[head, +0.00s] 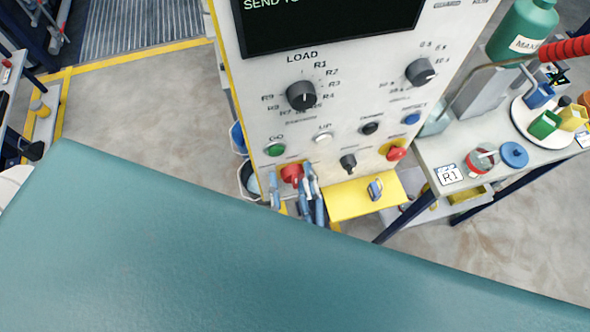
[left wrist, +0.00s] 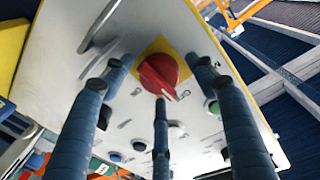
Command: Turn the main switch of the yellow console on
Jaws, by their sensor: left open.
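The yellow console's main switch is a red rotary knob on a yellow plate (left wrist: 187,64). The red knob (left wrist: 157,74) shows large in the left wrist view, with small marks beside it that I cannot read surely. In the head view the red knob (head: 291,173) is low on the white console front (head: 345,110), partly behind my fingers. My left gripper (head: 309,182) is at the knob. In the left wrist view its blue fingers (left wrist: 160,80) are spread open around the knob; contact is not clear. My right gripper is not in view.
Above the knob are a green button (head: 275,149) and a black LOAD dial (head: 301,95). A red button (head: 396,153) is to the right. A yellow ledge (head: 345,201) with a blue padlock (head: 375,189) juts out beside my fingers. A side table (head: 432,150) stands right.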

